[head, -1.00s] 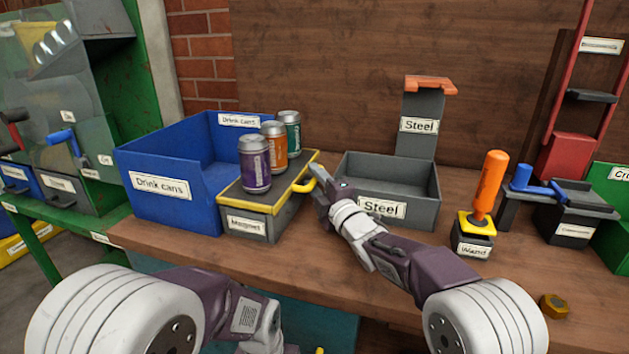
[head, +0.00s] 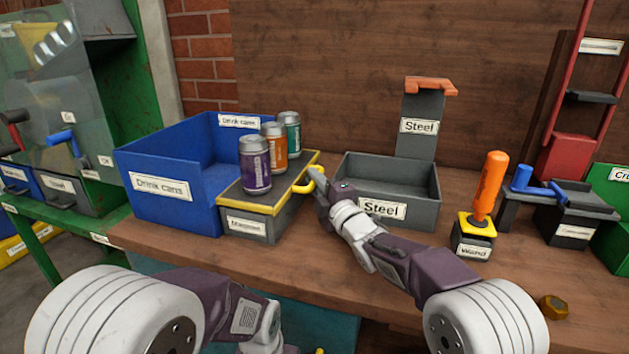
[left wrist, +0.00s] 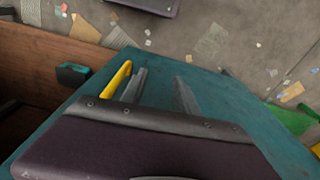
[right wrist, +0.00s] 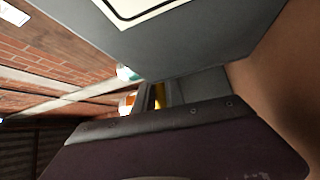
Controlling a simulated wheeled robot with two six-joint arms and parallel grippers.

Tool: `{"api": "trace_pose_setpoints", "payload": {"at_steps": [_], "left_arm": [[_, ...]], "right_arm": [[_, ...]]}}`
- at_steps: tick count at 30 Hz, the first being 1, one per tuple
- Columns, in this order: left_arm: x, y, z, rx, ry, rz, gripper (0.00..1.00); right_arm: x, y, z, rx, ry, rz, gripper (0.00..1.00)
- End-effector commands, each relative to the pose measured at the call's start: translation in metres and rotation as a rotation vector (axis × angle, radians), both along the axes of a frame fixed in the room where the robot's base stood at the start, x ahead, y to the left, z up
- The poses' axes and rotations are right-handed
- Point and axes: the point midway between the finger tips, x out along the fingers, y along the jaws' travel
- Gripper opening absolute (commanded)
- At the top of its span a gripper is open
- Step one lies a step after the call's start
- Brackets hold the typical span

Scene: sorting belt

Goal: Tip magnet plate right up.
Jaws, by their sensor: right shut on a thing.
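The magnet plate (head: 228,192) is a dark lid with yellow edging on the grey magnet box (head: 240,224). It looks close to level. A purple can (head: 255,165), an orange can (head: 274,148) and a green can (head: 289,133) stand upright on it. My right gripper (head: 317,190) is shut on the plate's yellow handle (head: 315,175) at its right side; a yellow strip shows between the fingers in the right wrist view (right wrist: 158,95). My left gripper (left wrist: 160,92) is open and empty above a teal surface; the head view cuts off its tips.
The blue drink cans bin (head: 160,188) stands directly left of the magnet box. The grey steel bin (head: 425,207) is close right, behind my right forearm. The orange-handled wand (head: 488,190) stands farther right. A brass nut (head: 553,307) lies near the bench's front edge.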

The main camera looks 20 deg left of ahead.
Motion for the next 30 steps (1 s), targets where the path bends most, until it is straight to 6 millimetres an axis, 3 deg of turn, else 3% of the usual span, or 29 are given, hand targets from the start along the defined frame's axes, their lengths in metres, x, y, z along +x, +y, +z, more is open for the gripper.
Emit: {"api": "trace_pose_setpoints", "payload": {"at_steps": [30], "left_arm": [[-0.0001, 0.0, 0.0054, 0.0, 0.0, 0.0, 0.36]], "right_arm": [[0.0002, 0.0002, 0.0029, -0.014, 0.003, 0.0, 0.0]]}}
